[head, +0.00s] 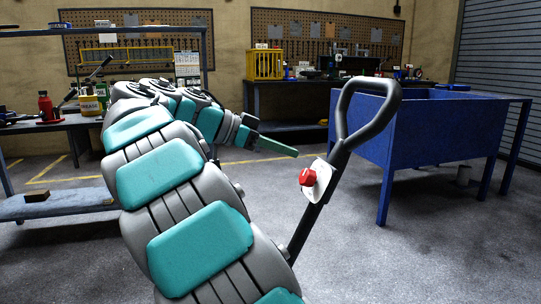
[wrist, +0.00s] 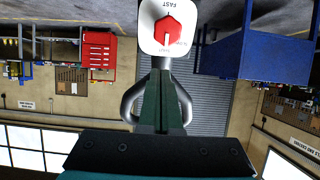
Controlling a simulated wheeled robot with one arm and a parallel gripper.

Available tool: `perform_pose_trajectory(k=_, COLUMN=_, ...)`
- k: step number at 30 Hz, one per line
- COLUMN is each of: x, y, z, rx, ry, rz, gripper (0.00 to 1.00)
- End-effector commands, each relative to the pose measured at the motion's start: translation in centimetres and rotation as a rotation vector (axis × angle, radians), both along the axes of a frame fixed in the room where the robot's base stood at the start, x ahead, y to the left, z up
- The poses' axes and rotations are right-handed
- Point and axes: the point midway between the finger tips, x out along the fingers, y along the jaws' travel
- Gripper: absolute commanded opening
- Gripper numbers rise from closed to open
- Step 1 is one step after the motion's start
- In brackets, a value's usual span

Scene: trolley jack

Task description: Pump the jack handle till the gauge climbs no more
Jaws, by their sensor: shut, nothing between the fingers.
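The jack handle (head: 366,118) is a dark bar with a loop grip at its top, leaning up to the right in the head view. A red knob (head: 307,177) on a white plate sits partway down the bar; in the wrist view the knob (wrist: 168,31) shows beside the word FAST. My gripper (head: 296,154) is shut and empty, its green fingers pointing at the bar from the left, apparently short of it. In the wrist view the fingers (wrist: 163,85) cover the middle of the handle's loop (wrist: 184,100). The jack's body is hidden behind my arm; I see no gauge.
A blue tub on legs (head: 430,128) stands close behind the handle on the right. A bench on the left (head: 75,124) holds a red bottle jack (head: 45,107) and cans. A yellow crate (head: 264,64) stands on the back bench. Grey floor is open between.

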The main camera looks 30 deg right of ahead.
Motion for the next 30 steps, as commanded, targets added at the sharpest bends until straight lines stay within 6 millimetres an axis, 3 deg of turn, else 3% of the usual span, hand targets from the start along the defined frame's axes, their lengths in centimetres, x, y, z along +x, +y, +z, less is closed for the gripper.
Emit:
perform_pose_trajectory(k=15, x=-1.6, y=-6.5, z=-2.7, rx=0.0, ry=-0.002, rz=0.002, gripper=0.0)
perform_pose_trajectory(k=30, x=-1.7, y=-7.2, z=-3.1, rx=0.0, ry=-0.002, rz=0.002, gripper=0.0)
